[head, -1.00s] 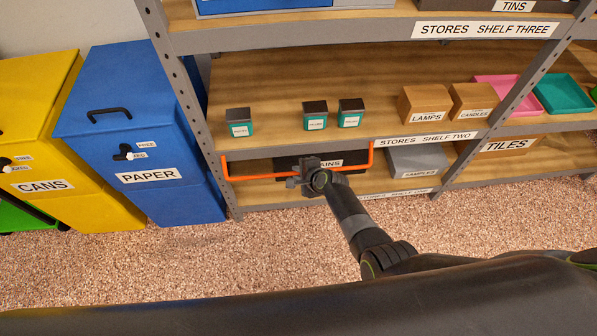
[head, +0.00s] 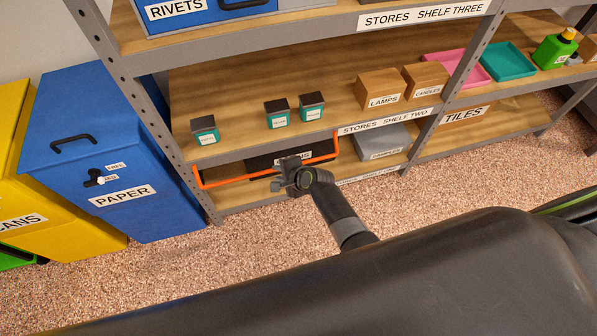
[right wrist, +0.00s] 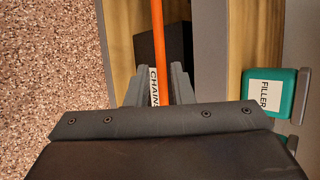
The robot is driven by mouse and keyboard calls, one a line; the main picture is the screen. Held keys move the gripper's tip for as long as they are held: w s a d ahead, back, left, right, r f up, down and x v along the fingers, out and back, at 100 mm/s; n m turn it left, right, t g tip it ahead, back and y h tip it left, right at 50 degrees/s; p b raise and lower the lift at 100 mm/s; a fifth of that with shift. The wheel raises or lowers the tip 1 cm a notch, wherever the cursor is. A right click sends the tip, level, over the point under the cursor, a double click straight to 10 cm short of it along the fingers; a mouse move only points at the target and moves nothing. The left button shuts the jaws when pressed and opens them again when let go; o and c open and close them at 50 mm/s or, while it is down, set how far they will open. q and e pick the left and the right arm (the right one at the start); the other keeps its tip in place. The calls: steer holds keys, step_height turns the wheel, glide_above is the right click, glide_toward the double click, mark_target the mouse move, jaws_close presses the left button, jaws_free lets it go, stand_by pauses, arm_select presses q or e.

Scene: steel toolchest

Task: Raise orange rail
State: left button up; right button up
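The orange rail (head: 235,180) is a bar with an upturned arm at each end, hanging low across the front of the lowest shelf bay, below the edge of shelf two. My right gripper (head: 287,176) is at the rail's middle. In the right wrist view the rail (right wrist: 158,30) runs between the two fingers of my right gripper (right wrist: 159,70), with a gap on each side, so the gripper looks open around or just before it. My left gripper is out of view.
Behind the rail is a dark box labelled CHAINS (head: 262,160). A grey SAMPLES box (head: 382,142) stands to its right. Small teal-labelled tins, including FILLER (right wrist: 268,95), sit on shelf two above. A blue PAPER bin (head: 110,150) stands left of the shelving.

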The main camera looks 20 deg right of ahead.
arm_select(q)
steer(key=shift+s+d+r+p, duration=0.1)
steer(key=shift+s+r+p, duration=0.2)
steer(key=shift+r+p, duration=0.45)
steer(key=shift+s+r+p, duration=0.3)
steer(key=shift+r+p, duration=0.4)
steer(key=shift+p, duration=0.05)
arm_select(e)
steer(key=v, duration=1.1)
steer(key=shift+c, duration=0.3)
